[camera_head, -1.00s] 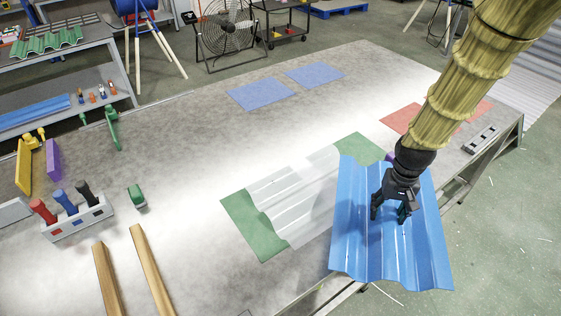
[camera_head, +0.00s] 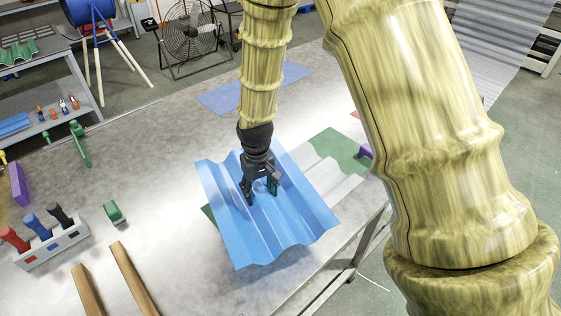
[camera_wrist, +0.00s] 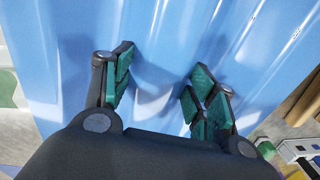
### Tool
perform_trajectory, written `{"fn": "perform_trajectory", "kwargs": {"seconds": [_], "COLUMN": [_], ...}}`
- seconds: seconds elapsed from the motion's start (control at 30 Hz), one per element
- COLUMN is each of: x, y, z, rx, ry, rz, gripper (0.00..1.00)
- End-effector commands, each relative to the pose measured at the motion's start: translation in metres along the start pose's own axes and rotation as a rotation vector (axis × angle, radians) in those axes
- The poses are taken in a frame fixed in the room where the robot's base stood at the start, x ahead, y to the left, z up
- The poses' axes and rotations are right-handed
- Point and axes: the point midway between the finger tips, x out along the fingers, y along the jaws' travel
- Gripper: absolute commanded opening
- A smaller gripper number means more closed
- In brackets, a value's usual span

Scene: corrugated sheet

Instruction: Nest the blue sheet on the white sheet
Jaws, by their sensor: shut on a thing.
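The blue corrugated sheet (camera_head: 282,232) is in my gripper (camera_head: 261,196), which is shut on it near its middle. The sheet covers much of the white corrugated sheet (camera_head: 322,178), whose right part shows beyond its right edge. I cannot tell whether the two sheets touch or whether their ridges line up. The white sheet lies over a green mat or marked area (camera_head: 338,147) on the table. In the wrist view the blue sheet (camera_wrist: 60,60) fills most of the picture behind my fingers (camera_wrist: 160,95); the gripped spot is hard to make out.
The grey table (camera_head: 170,150) carries a tool holder (camera_head: 50,248) and two wooden bars (camera_head: 133,280) at the left and front. A green block (camera_head: 115,213) stands near the holder. A purple piece (camera_head: 365,151) is at the right edge. Blue mats (camera_head: 222,98) lie behind.

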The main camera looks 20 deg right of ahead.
Motion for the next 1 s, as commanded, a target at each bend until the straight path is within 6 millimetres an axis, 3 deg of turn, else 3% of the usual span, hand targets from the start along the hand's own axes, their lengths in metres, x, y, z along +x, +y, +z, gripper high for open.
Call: {"fn": "perform_trajectory", "kwargs": {"seconds": [1.0], "x": [-0.008], "y": [0.078], "z": [-0.038], "rx": [-1.034], "ry": [0.010], "rz": [-0.009], "gripper": [0.07]}}
